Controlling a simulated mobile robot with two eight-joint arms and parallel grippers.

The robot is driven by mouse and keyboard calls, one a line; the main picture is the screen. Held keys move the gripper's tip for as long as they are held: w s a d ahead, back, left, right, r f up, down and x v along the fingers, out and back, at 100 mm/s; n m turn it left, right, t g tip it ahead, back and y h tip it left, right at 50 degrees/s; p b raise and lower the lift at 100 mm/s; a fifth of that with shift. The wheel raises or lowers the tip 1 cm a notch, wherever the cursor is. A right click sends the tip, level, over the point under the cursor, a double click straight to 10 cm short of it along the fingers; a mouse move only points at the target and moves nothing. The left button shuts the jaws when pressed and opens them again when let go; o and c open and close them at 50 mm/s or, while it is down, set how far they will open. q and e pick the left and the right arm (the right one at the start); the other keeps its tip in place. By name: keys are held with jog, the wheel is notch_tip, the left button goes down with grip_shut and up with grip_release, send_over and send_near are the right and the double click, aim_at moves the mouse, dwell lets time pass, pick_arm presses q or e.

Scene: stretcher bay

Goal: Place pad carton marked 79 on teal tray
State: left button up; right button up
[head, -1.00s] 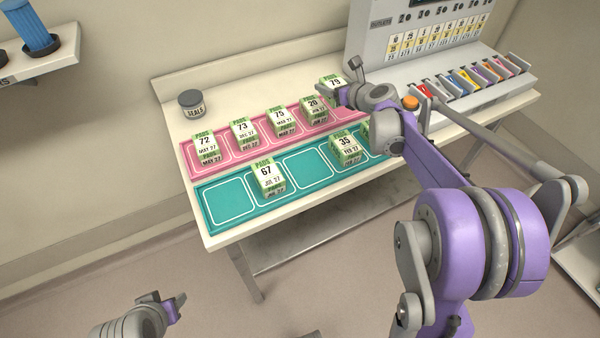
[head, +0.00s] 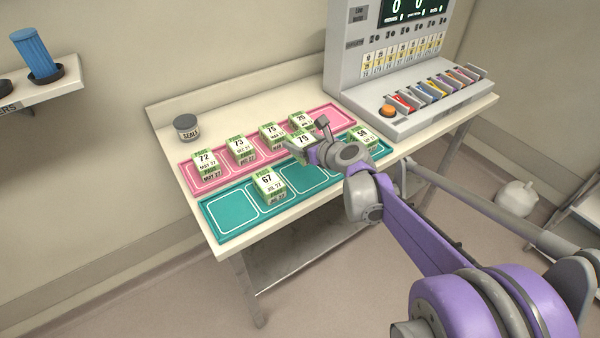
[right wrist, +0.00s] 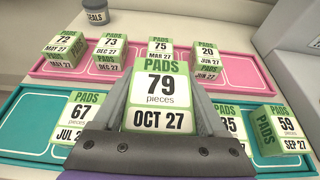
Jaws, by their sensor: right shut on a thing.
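The pad carton marked 79 (head: 302,143) is green and white. My right gripper (head: 318,149) is shut on it and holds it above the trays; the carton fills the middle of the right wrist view (right wrist: 160,92). The teal tray (head: 231,213) lies along the table's front. On it stand carton 67 (head: 268,184), carton 35 (right wrist: 231,122), and a carton at the right end (head: 363,137) that reads 59 in the right wrist view (right wrist: 285,127). In the head view my right gripper and carton 79 hide part of the tray's middle. My left gripper is out of view.
The pink tray (head: 209,182) behind holds cartons 72 (head: 206,163), 73 (head: 240,149), 75 (head: 272,135) and 20 (head: 301,121). A seals jar (head: 187,128) stands at the back left. A grey console (head: 375,75) stands at the right. The teal tray's left end is bare.

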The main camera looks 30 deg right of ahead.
send_over(301, 171)
notch_tip(301, 171, down, 4)
jog(key=shift+w+f, duration=0.1)
jog(key=shift+f+b, duration=0.4)
jog(key=shift+f, duration=1.6)
jog(key=o, duration=1.1)
jog(key=shift+f, duration=0.2)
jog(key=o, duration=0.4)
jog(key=shift+r, duration=0.15)
